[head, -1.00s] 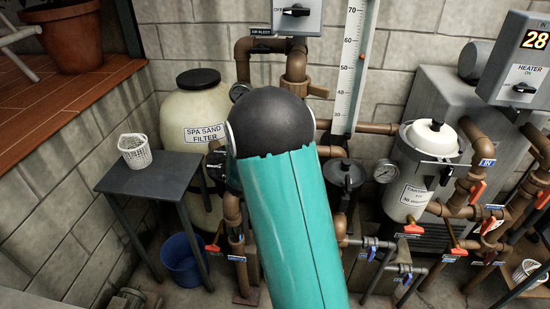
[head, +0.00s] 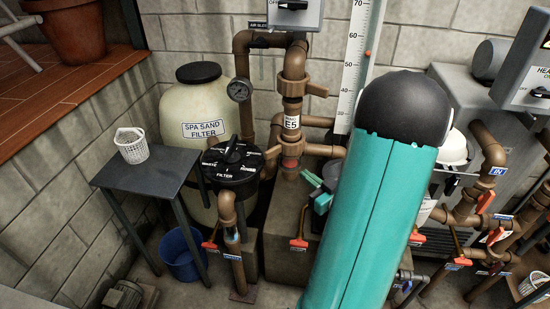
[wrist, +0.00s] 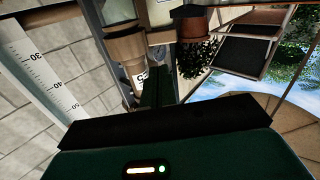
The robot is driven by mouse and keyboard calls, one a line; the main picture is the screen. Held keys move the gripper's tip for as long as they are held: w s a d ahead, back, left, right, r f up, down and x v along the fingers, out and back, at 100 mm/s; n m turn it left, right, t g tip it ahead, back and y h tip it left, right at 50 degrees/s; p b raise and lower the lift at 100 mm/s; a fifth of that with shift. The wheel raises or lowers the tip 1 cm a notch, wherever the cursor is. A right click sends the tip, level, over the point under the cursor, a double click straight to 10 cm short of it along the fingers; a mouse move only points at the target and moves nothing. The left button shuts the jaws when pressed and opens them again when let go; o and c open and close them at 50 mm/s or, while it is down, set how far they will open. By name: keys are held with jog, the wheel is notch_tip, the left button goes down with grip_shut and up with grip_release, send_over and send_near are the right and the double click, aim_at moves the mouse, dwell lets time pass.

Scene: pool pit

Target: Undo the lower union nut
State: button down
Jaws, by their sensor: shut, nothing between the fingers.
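The brown upright pipe with the E5 label (head: 292,122) stands in the middle of the head view. A brown collar, seemingly the lower union nut (head: 290,167), sits below the label, near a reddish band. My gripper (head: 316,187) is just right of and slightly below it, seemingly apart from it, shut and empty. My teal arm hides what lies behind it. In the wrist view the dark fingers (wrist: 158,88) point towards the pipe with the E5 label (wrist: 140,78). A wider brown collar (wrist: 125,48) shows there; I cannot tell which nut it is.
A black filter valve (head: 232,160) and the spa sand filter (head: 200,105) stand left of the pipe. An orange-handled valve (head: 298,243) is below. A dark table (head: 150,180) with a white basket (head: 131,146) is at the left. More pipes with orange handles crowd the right.

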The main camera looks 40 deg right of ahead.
jog(key=s, duration=0.1)
jog(key=y, duration=0.1)
send_near(271, 156)
jog(key=w, duration=0.6)
jog(key=shift+w, duration=0.4)
jog(key=shift+w, duration=0.1)
